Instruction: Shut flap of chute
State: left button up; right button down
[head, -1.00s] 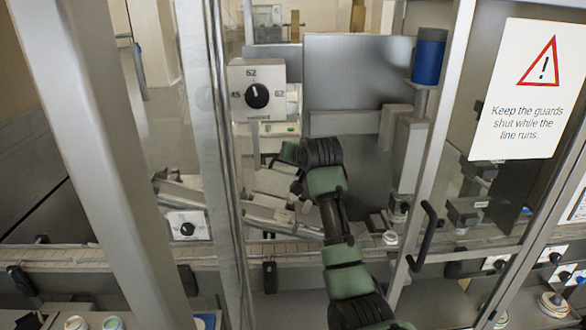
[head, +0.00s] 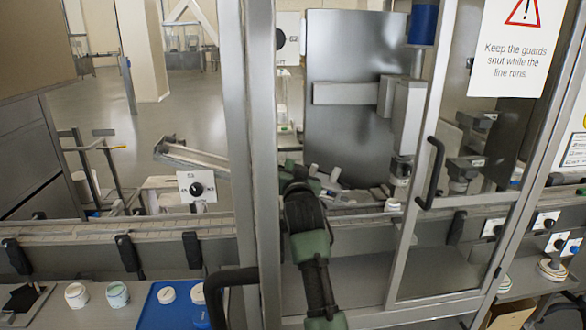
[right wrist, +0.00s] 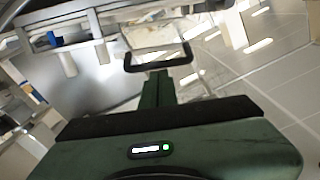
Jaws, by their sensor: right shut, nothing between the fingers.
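A grey sloping chute (head: 195,158) shows in the head view left of the upright frame post, above the conveyor. Its lower right part runs behind the post and my right gripper. I cannot make out clearly which piece is its flap or how it stands. My right gripper (head: 290,168) reaches through the opening beside the post, near the chute's lower end. It is shut and empty. In the right wrist view its green fingers (right wrist: 155,92) are together, with a black U-shaped handle (right wrist: 158,64) beyond them; I cannot tell whether they touch. My left gripper is not in view.
The conveyor (head: 100,232) crosses in front of the chute. A clear guard door with a black handle (head: 432,175) stands right of my arm. A grey panel (head: 345,120) rises behind. A blue tray (head: 172,300) and small pots lie at the lower left.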

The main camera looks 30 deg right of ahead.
jog(key=shift+s+a+f+b, duration=0.1)
jog(key=shift+a+f+b, duration=0.15)
jog(key=shift+f, duration=0.45)
jog(key=shift+s+a+f+b, duration=0.1)
jog(key=shift+a+f+b, duration=0.1)
jog(key=shift+f, duration=0.55)
jog(key=shift+s+a+f+b, duration=0.1)
jog(key=shift+a+f+b, duration=0.15)
jog(key=shift+f, duration=0.45)
jog(key=shift+r, duration=0.1)
